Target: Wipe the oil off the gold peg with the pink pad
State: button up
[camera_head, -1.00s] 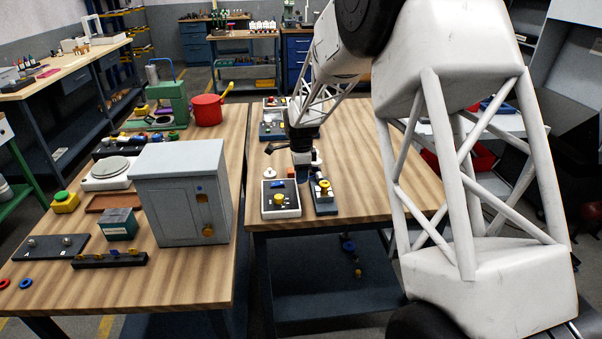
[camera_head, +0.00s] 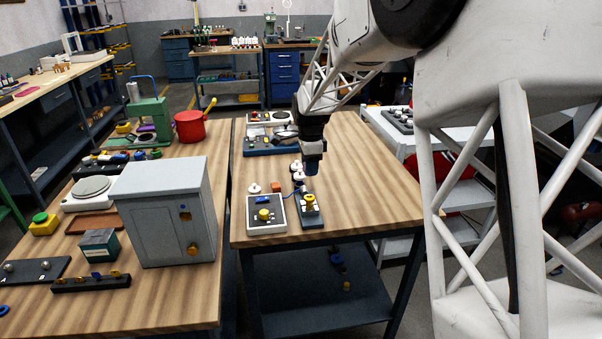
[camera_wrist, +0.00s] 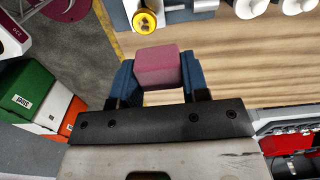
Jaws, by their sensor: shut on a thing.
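My gripper (camera_wrist: 157,80) is shut on the pink pad (camera_wrist: 158,66), which sits between its blue fingers in the wrist view. In the head view my gripper (camera_head: 313,170) hangs over the middle table, and the pad cannot be made out there. A gold, round-topped peg (camera_wrist: 146,22) stands on a small fixture at the top of the wrist view, a short way beyond the pad and apart from it. In the head view the likely same gold peg (camera_head: 310,201) stands on a dark base in front of my gripper. Oil on it cannot be made out.
A panel (camera_head: 282,221) with a yellow knob (camera_head: 264,214) stands left of the fixture. White round pieces (camera_head: 254,188) and an orange block (camera_head: 277,187) lie behind it. A grey cabinet (camera_head: 150,220) stands on the left table. The table's right part (camera_head: 375,185) is clear.

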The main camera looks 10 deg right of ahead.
jog(key=shift+s+d+r, duration=0.1)
jog(key=shift+d+r, duration=0.05)
jog(key=shift+r, duration=0.1)
jog(key=shift+f, duration=0.15)
